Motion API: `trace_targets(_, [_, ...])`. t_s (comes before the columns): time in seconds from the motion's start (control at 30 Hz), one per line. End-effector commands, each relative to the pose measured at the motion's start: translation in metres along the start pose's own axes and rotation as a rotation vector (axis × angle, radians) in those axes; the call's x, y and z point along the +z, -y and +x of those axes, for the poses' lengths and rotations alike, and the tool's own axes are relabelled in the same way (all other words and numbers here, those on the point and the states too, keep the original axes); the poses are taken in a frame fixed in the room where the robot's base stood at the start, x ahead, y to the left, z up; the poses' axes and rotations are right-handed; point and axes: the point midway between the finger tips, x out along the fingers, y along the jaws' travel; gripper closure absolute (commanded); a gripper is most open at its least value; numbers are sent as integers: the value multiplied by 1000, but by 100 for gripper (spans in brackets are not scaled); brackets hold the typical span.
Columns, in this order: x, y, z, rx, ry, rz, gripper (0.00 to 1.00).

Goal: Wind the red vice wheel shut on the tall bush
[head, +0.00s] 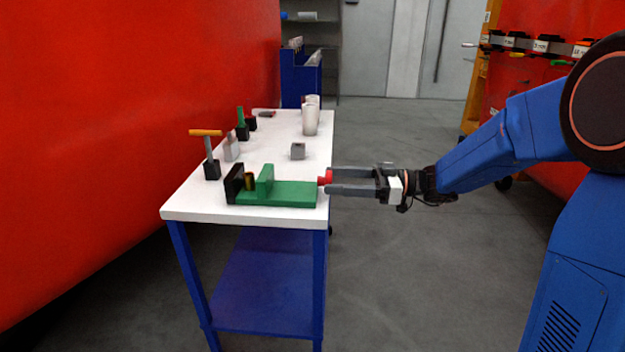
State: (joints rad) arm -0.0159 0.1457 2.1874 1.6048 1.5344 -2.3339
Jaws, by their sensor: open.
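The green vice (285,193) lies on the near end of the white table, with a black fixed jaw (234,184) at its left. The red wheel (325,179) is at the vice's right end, at the table's edge. My gripper (329,182) points left with its two long grey fingers apart, one behind and one in front of the wheel. I cannot tell whether either finger touches it.
A red wall (130,110) runs along the left. Open grey floor lies right of the table.

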Motion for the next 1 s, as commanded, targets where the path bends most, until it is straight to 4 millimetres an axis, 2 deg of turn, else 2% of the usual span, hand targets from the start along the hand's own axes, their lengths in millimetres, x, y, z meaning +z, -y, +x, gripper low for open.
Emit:
trace_targets(0.2, [0, 1, 35, -3, -1, 0, 40])
trace_targets(0.4, [0, 0, 56, -1, -1, 0, 40])
trace_targets(0.6, [0, 0, 65, 0, 0, 0, 40])
trace_targets(0.87, [0, 0, 65, 0, 0, 0, 40])
trace_targets(1.0, [0, 0, 65, 0, 0, 0, 71])
